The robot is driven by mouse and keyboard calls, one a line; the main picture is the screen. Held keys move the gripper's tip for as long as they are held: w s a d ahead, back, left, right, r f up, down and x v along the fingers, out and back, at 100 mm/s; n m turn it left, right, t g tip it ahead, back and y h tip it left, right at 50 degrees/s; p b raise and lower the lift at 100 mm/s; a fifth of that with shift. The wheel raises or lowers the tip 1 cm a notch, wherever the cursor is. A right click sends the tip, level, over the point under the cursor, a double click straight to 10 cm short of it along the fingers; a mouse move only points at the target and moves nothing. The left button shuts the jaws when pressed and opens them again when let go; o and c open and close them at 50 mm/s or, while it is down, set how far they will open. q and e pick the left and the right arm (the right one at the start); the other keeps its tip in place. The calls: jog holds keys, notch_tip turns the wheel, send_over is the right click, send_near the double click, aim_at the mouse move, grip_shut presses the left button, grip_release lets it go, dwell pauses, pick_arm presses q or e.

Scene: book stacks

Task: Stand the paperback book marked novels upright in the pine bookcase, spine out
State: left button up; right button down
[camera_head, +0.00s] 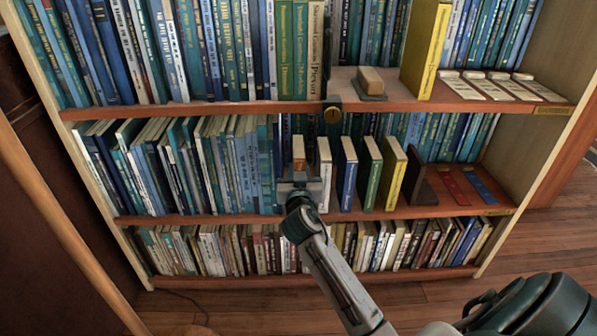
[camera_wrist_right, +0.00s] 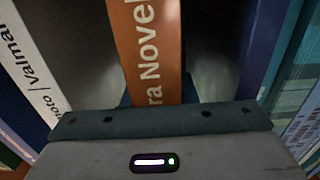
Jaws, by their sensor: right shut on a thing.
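The orange paperback marked with "Novel" lettering (camera_head: 298,146) stands upright in the middle shelf of the pine bookcase (camera_head: 500,200). Its orange spine (camera_wrist_right: 150,50) faces out toward my right wrist camera. My right gripper (camera_head: 299,182) is at the spine, shut on this book, with a grey finger on each side of it in the wrist view. The gripper hides the book's lower part, so I cannot tell whether it touches the shelf board. My left gripper is not in view.
Blue-green books fill the row left of the gripper. A white book (camera_head: 323,172), a blue book (camera_head: 347,175), a green one (camera_head: 371,175) and a yellow one (camera_head: 392,175) stand to the right. A dark bookend (camera_head: 420,185) follows, with bookmarks (camera_head: 454,190) lying beyond.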

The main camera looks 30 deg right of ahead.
jog(key=shift+f+b, duration=0.3)
jog(key=shift+f, duration=0.05)
jog(key=c, duration=1.1)
grip_release()
